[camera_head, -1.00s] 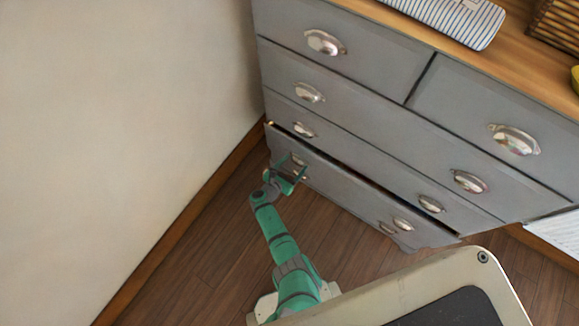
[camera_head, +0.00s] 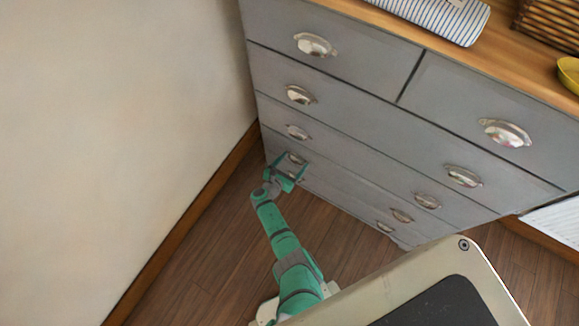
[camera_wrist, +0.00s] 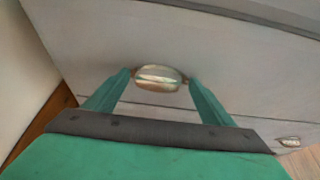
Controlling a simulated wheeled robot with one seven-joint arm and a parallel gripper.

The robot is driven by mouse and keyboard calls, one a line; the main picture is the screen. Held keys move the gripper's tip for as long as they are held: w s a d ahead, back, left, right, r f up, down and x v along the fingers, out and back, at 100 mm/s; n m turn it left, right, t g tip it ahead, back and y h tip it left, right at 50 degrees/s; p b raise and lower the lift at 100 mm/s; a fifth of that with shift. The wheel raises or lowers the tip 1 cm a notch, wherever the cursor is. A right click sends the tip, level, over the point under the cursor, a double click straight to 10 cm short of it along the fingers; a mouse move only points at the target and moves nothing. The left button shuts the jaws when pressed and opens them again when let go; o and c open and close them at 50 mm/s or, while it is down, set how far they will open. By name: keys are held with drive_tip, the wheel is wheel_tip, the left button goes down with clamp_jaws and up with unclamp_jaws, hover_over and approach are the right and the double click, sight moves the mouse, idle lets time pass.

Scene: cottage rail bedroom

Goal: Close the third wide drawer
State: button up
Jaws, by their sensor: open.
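The grey dresser's third wide drawer (camera_head: 348,187) looks flush with the fronts around it, with no dark gap visible along its top edge. Its right cup handle (camera_head: 401,215) is clear of my arm. My gripper (camera_head: 292,160) is open at the left end of this drawer, low on the dresser front. In the wrist view, my two green fingers (camera_wrist: 160,76) point at the grey front, one on each side of a metal cup handle (camera_wrist: 158,84). The fingers are not shut on the handle. I cannot tell whether the fingertips touch the front.
The other drawers, such as the first wide drawer (camera_head: 380,125), look shut. A striped cloth item (camera_head: 440,18), a wicker basket (camera_head: 548,22) and a yellow bowl (camera_head: 569,73) are on the wooden top. A beige wall (camera_head: 110,130) stands close on the left. The wooden floor (camera_head: 215,245) is clear.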

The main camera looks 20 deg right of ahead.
drive_tip(key=v, duration=1)
drive_tip(key=shift+s, duration=0.25)
drive_tip(key=shift+a, duration=0.15)
drive_tip(key=s+a+f+m+y, duration=0.1)
drive_tip(key=s+a+m+y, duration=0.25)
drive_tip(key=a, duration=0.45)
drive_tip(key=s+a+f+m+y, duration=0.2)
drive_tip(key=s+a, duration=0.2)
drive_tip(key=a, duration=0.3)
drive_tip(key=s+a+r+m+t+y, duration=0.25)
drive_tip(key=s+a+r+m, duration=0.3)
drive_tip(key=s+a, duration=0.35)
drive_tip(key=s+d+r+m+t+y, duration=0.1)
drive_tip(key=s+r+m, duration=0.3)
drive_tip(key=r, duration=0.7)
drive_tip(key=s+d+r+m+t+y, duration=0.1)
drive_tip(key=s+r+m, duration=0.4)
drive_tip(key=r, duration=0.6)
drive_tip(key=s+d+r+m+t+y, duration=0.1)
drive_tip(key=s+d+r+m+t, duration=0.2)
drive_tip(key=r, duration=0.8)
drive_tip(key=shift+s+d+m+t, duration=0.35)
drive_tip(key=shift+s+d+m, duration=0.45)
drive_tip(key=shift+s+d, duration=0.25)
